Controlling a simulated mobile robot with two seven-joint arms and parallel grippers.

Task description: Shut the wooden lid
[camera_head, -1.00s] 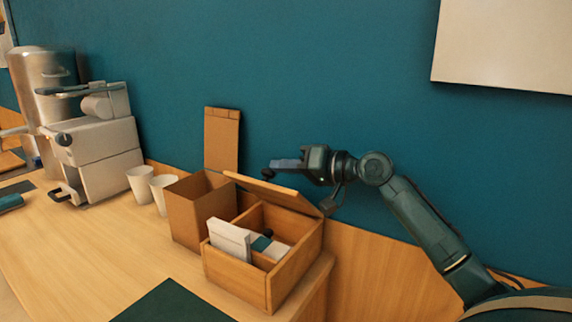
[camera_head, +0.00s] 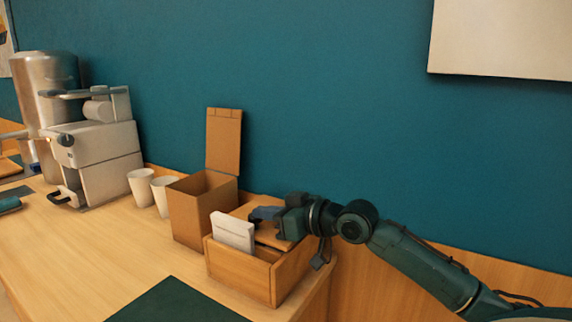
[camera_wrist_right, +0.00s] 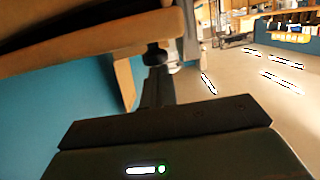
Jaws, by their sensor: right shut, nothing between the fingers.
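The wooden box (camera_head: 238,271) stands near the right end of the counter. Its wooden lid (camera_head: 270,237) is now low over the rear of the box, partly hidden by my right gripper. White packets (camera_head: 233,231) stand upright in the front part, rising above the rim. My right gripper (camera_head: 256,214) is shut and empty, at the lid's top. In the right wrist view, a wooden board (camera_wrist_right: 95,40), probably the lid, runs close across the top. My left gripper is not in view.
A brown cardboard box (camera_head: 203,215) with its flap raised stands directly left of the wooden box. Two white cups (camera_head: 141,187) and a white machine (camera_head: 100,160) are farther left. A dark green mat (camera_head: 180,303) lies in front. The teal wall is close behind.

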